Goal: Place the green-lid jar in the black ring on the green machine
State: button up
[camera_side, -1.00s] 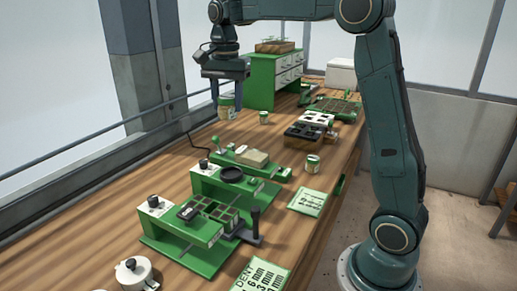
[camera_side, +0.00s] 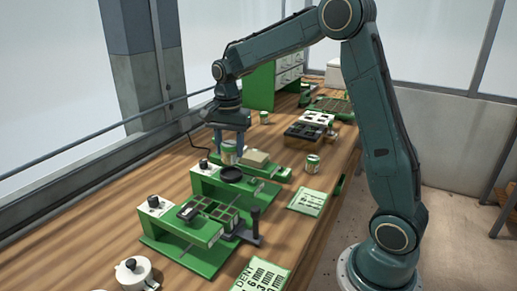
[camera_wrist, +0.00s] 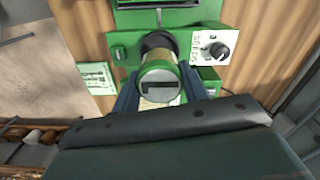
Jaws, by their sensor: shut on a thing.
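My gripper (camera_side: 229,150) is shut on the green-lid jar (camera_side: 229,157) and holds it upright, just behind the black ring (camera_side: 232,174) in the side view. The ring sits on top of the middle green machine (camera_side: 207,184). In the wrist view the jar (camera_wrist: 160,88) sits between my two fingers, its round top edged in green with a dark mark. The black ring (camera_wrist: 152,41) shows just beyond the jar, partly hidden by it. The exact height of the jar over the machine is hard to tell.
A nearer green machine (camera_side: 190,255) with a lever stands in front, and a low green device with a tan block (camera_side: 255,157) behind. Another jar (camera_side: 312,163) stands to the right, a small one (camera_side: 264,118) farther back. A white lidded pot (camera_side: 132,272) is at the front.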

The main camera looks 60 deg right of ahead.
aim_at(231, 160)
jog(key=shift+f, duration=2.1)
jog(key=shift+f, duration=0.15)
jog(key=o, duration=1)
notch_tip(231, 160, up, 12)
jog(key=shift+r, duration=0.1)
jog(key=shift+s+r, duration=0.1)
